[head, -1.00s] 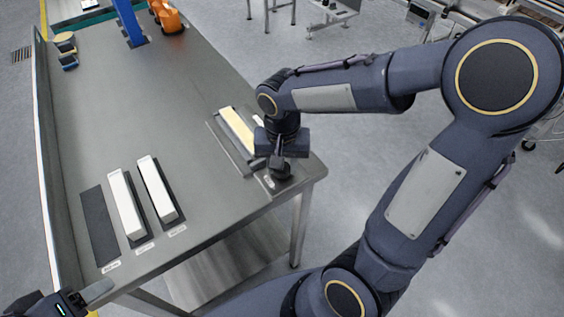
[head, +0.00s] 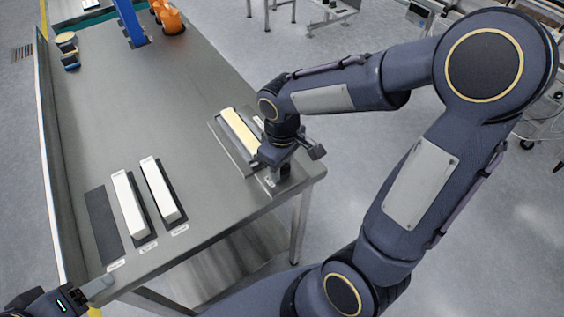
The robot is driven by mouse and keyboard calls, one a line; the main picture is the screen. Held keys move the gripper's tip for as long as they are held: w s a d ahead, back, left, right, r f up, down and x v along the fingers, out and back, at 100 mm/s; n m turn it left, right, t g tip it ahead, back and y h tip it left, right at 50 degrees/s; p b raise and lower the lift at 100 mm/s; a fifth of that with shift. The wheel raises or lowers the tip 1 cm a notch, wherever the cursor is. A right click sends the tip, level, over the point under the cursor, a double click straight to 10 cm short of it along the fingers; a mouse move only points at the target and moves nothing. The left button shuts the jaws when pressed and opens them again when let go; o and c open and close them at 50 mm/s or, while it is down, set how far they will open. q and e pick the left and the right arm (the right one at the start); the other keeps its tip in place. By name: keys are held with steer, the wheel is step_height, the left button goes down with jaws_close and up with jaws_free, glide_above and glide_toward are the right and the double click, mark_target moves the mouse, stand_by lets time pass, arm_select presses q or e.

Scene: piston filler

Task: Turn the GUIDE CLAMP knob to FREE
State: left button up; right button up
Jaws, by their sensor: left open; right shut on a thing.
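The guide clamp knob (head: 278,178) stands at the right front corner of the steel table, mostly hidden by my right gripper. My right gripper (head: 275,171) points down over it and is shut on it. Its wide body sits slantwise, with one end toward the upper right. Small labels lie beside the knob but are too small to read, so I cannot tell its setting. My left gripper (head: 95,289) is open and empty at the lower left, near the table's front edge. Only part of it shows.
A cream block (head: 241,129) lies in a grey fixture (head: 226,143) just left of the knob. Two white blocks (head: 129,205) (head: 160,188) lie on dark pads beside an empty dark pad (head: 103,226). Orange items (head: 167,18) stand at the back. The table's middle is clear.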

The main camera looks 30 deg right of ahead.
mark_target(282, 168)
steer(key=n+p, duration=0.1)
steer(key=n, duration=0.3)
steer(key=shift+n, duration=0.4)
stand_by(0.4)
steer(key=o, duration=1)
step_height(282, 168, up, 8)
steer(key=shift+f+p, duration=0.1)
steer(key=shift+p, duration=0.3)
